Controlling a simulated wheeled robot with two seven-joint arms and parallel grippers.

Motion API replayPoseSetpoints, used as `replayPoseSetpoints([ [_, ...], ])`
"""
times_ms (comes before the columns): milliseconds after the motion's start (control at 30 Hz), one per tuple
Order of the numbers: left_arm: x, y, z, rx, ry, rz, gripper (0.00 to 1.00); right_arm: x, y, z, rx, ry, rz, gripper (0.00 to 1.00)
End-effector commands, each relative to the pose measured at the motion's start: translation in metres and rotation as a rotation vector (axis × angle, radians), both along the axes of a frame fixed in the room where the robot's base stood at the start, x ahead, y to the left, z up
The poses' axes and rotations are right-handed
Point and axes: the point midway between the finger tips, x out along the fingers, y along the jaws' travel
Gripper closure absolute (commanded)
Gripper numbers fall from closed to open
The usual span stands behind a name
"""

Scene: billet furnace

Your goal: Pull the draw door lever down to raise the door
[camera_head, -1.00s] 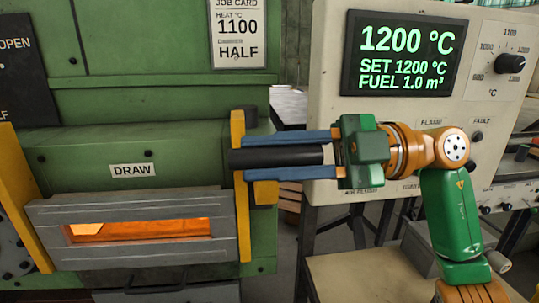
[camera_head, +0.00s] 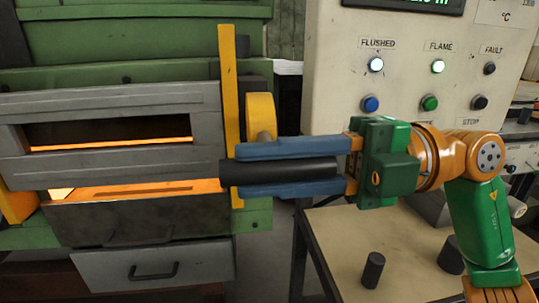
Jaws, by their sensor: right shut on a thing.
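The draw door (camera_head: 110,98) is a grey slab on the furnace front at the left, with a slot through it. It stands raised, and an orange glow (camera_head: 140,186) shows in the gap below its lower edge. The black draw door lever (camera_head: 285,172) lies nearly level beside the yellow upright guide. My right gripper (camera_head: 238,167) comes in from the right with its blue fingers above and below the lever, shut on it. My left gripper is out of view.
The control panel (camera_head: 405,75) with lit lamps stands at the right. Below it, a table (camera_head: 330,225) carries dark cylinders (camera_head: 373,270). A grey drawer (camera_head: 155,265) sits under the furnace opening. A yellow rounded part (camera_head: 260,116) stands just above my right gripper.

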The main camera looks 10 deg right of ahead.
Motion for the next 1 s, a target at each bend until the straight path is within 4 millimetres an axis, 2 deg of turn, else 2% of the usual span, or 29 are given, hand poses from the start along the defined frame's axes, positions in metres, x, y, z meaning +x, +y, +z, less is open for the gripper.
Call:
replayPoseSetpoints([
  [33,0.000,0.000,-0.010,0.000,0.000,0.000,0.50,0.000,0.000,-0.012,-0.001,0.003,-0.001,1.00],
  [233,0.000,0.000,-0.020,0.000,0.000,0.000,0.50,-0.001,0.000,-0.026,0.001,0.005,0.000,1.00],
  [767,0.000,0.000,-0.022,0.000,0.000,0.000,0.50,-0.001,0.000,-0.029,0.001,0.007,0.001,1.00],
  [800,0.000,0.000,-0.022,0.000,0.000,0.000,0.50,-0.001,0.000,-0.029,0.001,0.007,0.001,0.59],
  [867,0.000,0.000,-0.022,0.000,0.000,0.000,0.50,-0.001,0.000,-0.029,0.001,0.006,0.001,0.43],
  [1000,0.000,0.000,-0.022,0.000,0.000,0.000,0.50,-0.001,0.000,-0.029,0.001,0.006,0.001,0.41],
])
